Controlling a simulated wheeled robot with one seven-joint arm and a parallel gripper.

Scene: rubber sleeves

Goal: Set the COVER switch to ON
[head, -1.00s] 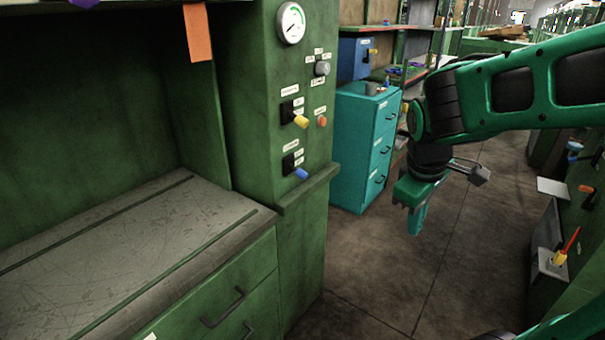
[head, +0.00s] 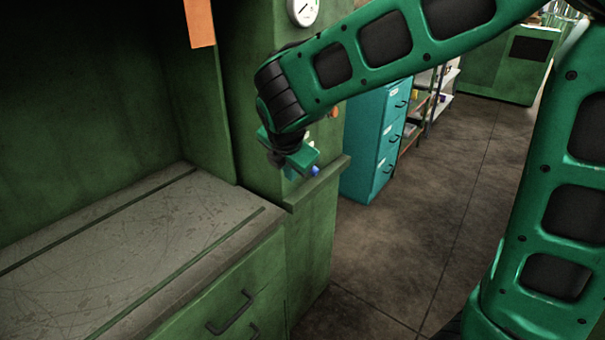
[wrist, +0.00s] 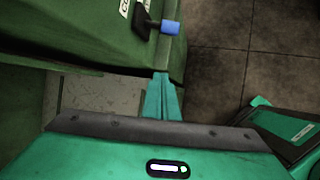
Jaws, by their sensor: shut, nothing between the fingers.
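A switch with a blue lever (head: 315,170) sits low on the front of the green cabinet column. The wrist view shows its blue lever tip (wrist: 170,27) and dark base, with a partly cut-off white label (wrist: 125,8) that seems to start with C; I cannot read the rest. My gripper (wrist: 162,97) is shut and empty. In the wrist view its fingers point toward the panel, and the blue lever lies beyond their tips, apart from them in the picture. In the head view my gripper (head: 287,173) is beside the lever, to its left. My arm hides most of the panel.
A ledge (head: 320,184) juts out under the panel. A gauge (head: 303,10) is above, and an orange knob (head: 334,112) shows past my arm. A grey worktop (head: 120,250) lies to the left. A teal drawer cabinet (head: 365,150) stands behind; the floor to the right is clear.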

